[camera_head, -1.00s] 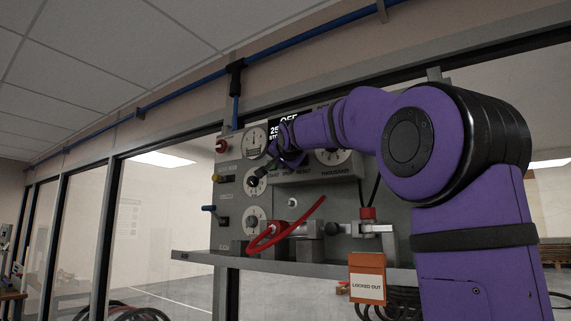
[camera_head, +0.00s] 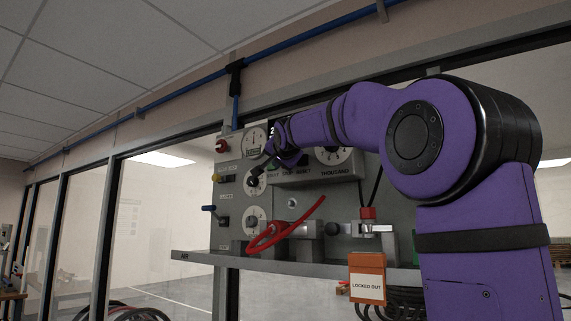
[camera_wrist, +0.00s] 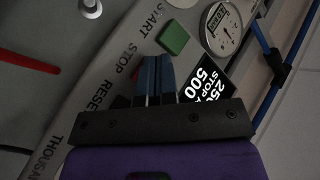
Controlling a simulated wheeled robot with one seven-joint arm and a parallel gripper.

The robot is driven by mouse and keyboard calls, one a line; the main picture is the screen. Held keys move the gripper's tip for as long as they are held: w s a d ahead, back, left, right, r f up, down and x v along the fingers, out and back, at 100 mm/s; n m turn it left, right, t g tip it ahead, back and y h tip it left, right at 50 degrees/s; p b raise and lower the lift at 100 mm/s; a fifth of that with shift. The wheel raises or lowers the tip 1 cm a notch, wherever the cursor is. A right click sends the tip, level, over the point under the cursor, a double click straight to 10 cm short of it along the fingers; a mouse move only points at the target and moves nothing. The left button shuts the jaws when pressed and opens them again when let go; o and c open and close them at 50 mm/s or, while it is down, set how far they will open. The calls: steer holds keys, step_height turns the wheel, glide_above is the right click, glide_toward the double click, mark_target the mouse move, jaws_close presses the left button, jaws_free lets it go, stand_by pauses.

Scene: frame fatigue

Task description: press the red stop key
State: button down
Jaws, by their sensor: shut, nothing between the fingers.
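The red stop key shows only as a small red patch (camera_wrist: 135,73) beside the STOP lettering in the wrist view; my gripper hides most of it. The green start key (camera_wrist: 174,38) is in plain view just beyond the fingertips. My gripper (camera_wrist: 157,60) is shut and empty, its blue fingers close together in front of the panel between the two keys. Contact with either key cannot be told. In the head view my gripper (camera_head: 262,168) is at the control panel (camera_head: 345,200), near the dials, and the red key cannot be made out.
A lit display (camera_wrist: 210,82) and a round gauge (camera_wrist: 222,25) are close to the fingers. A red lever (camera_head: 290,228) and an orange "locked out" tag (camera_head: 367,278) are lower down. A shelf (camera_head: 290,264) juts out below the panel. A red knob (camera_head: 222,146) is at upper left.

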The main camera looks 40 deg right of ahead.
steer(key=a, duration=0.1)
steer(key=s+a, duration=0.1)
steer(key=a, duration=0.2)
steer(key=shift+s+a, duration=0.35)
stand_by(0.8)
steer(key=s+a+f+n+g+y, duration=0.2)
steer(key=s+a+f+n+g, duration=0.1)
steer(key=s+f, duration=0.8)
steer(key=s+a+f+n+g+y, duration=0.2)
steer(key=s+a+f+n, duration=0.3)
steer(key=s+f, duration=0.6)
steer(key=s+a+f+n+g+y, duration=0.3)
steer(key=s+f, duration=0.8)
steer(key=f, duration=0.9)
steer(key=shift+s+a+n+g, duration=0.2)
steer(key=shift+a+n+g, duration=0.55)
steer(key=shift+a, duration=0.5)
steer(key=c, duration=1.8)
jaws_free()
